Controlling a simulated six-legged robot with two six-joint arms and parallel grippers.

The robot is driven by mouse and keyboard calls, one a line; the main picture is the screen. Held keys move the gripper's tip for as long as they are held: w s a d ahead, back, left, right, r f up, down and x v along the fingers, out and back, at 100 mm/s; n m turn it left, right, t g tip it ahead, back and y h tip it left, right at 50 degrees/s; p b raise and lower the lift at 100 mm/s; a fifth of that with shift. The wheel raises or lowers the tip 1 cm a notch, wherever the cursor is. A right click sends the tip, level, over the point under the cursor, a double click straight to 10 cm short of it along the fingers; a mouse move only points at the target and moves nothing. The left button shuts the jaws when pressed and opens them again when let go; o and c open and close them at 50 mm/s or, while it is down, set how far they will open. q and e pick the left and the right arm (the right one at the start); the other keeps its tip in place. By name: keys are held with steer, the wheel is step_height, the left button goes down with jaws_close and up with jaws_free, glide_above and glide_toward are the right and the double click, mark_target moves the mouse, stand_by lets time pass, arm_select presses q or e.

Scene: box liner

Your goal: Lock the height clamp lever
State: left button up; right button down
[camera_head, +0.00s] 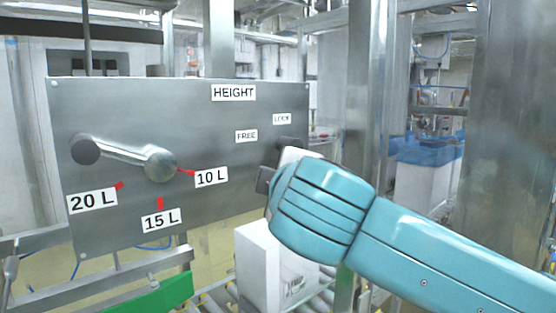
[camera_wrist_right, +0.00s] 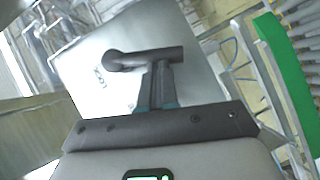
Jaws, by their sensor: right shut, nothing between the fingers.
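The grey metal panel (camera_head: 130,110) carries the HEIGHT label (camera_head: 233,92), with LOCK (camera_head: 282,119) and FREE (camera_head: 246,135) labels below it. The dark clamp lever (camera_head: 289,143) is mostly hidden behind my right gripper in the head view. In the right wrist view the lever (camera_wrist_right: 125,60) shows as a round hub at left with a short arm reaching right. My right gripper (camera_wrist_right: 157,72) is shut and empty, its fingertips overlapping the lever arm from below; I cannot tell whether they touch. My left gripper is not in view.
A second lever (camera_head: 125,152) on the panel's left has a dark knob, with 20 L, 15 L and 10 L labels around it. A white box (camera_head: 258,262) stands on rollers below the panel. A green part (camera_head: 160,298) lies at lower left. A metal post (camera_head: 368,90) stands at right.

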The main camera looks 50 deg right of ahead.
steer(key=shift+s+d+f+n+t+h+b, duration=0.1)
steer(key=shift+d+f+n+t+h+b, duration=0.35)
steer(key=shift+n+b, duration=0.5)
steer(key=shift+d+f+n+t+h+b, duration=0.4)
steer(key=shift+n+b, duration=0.25)
steer(key=shift+b, duration=0.45)
steer(key=shift+d, duration=0.1)
